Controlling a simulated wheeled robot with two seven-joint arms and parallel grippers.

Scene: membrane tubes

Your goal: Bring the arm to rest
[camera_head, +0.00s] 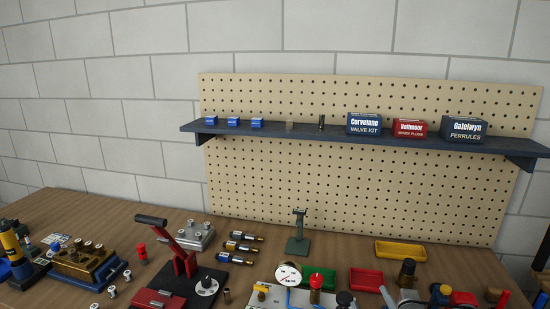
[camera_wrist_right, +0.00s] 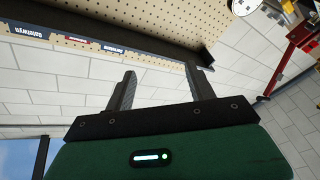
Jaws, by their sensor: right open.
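My right gripper (camera_wrist_right: 160,72) shows in the right wrist view, with its two dark fingers spread apart and nothing between them. Its green body with a lit strip fills the bottom of that view. Beyond the fingers are the dark shelf, the wall and, at top right, a gauge and red lever that look tilted. I cannot clearly pick the right gripper out in the head view. My left gripper does not show.
A wooden bench (camera_head: 345,249) holds a red-levered press (camera_head: 182,255), a green stand (camera_head: 298,235), a yellow tray (camera_head: 400,252), a red tray (camera_head: 366,280) and a gauge (camera_head: 288,273). Above, a dark blue shelf (camera_head: 290,134) on the pegboard (camera_head: 300,95) carries labelled boxes.

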